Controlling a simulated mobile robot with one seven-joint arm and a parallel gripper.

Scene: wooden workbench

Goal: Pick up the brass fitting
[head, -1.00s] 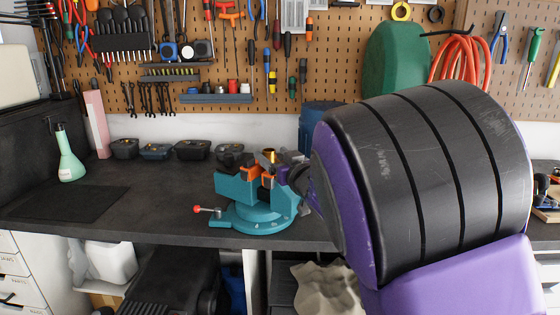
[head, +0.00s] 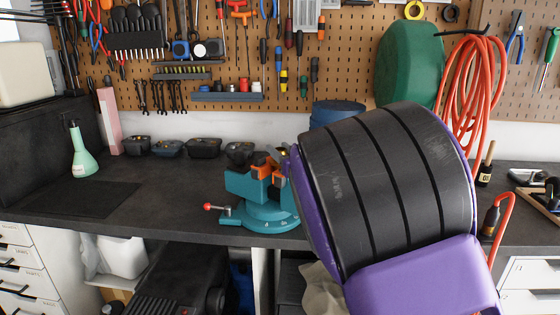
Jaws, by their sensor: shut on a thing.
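The brass fitting cannot be made out now; my large black and purple arm covers the area to the right of the vise. The teal vise (head: 266,216) with orange jaw pads stands on the dark bench top, left of my arm. No fitting shows clearly at its jaws. My gripper is hidden behind my arm, so its fingers and anything between them cannot be seen.
Several small dark bins (head: 203,147) line the back of the bench. A blue container (head: 335,112) is behind my arm.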

